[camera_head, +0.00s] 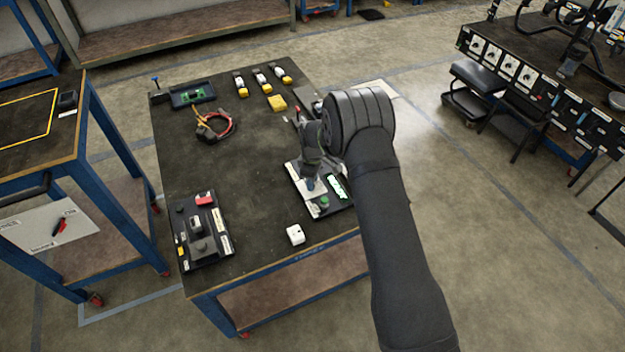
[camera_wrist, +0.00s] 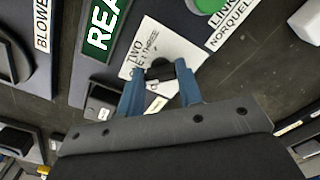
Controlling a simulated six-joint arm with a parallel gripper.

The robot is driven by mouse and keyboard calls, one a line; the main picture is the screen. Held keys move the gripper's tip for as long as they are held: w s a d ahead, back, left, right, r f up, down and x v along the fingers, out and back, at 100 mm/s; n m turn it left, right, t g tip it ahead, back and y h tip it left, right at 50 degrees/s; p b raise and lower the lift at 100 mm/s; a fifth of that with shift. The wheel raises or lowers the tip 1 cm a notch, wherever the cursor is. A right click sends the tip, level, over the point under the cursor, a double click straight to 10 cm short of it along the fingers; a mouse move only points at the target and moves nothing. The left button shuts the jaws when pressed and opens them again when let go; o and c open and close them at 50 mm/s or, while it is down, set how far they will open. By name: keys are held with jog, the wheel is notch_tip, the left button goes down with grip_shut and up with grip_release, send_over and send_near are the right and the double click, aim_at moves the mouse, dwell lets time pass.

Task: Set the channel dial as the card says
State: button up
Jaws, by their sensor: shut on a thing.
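The dial panel (camera_head: 322,212) is a dark board near the right edge of the middle table. My gripper (camera_head: 311,184) is over it, pointing down. In the wrist view, the blue fingers of my gripper (camera_wrist: 160,78) are shut on a dark dial knob (camera_wrist: 159,68), one on each side. The knob sits on a white dial plate (camera_wrist: 185,47). The word "TWO" shows on the plate; the other print is partly covered, and I cannot read a pointer. A green sign starting "REA" (camera_wrist: 103,28) and a green button (camera_wrist: 210,6) lie beside it. I cannot tell which thing is the card.
A white cube (camera_head: 295,234) stands near the front table edge. Another dark panel (camera_head: 202,250) lies at the left front. A cable bundle (camera_head: 214,127), several yellow-and-white blocks and a tray (camera_head: 192,95) lie at the back. The table's middle is clear.

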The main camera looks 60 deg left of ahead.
jog(key=m, duration=0.8)
jog(key=shift+s+d+m, duration=0.1)
jog(key=shift+s+m, duration=0.05)
jog(key=shift+m, duration=0.15)
dwell(0.6)
jog(key=o, duration=1)
notch_tip(320, 180, up, 17)
jog(key=shift+r, duration=0.15)
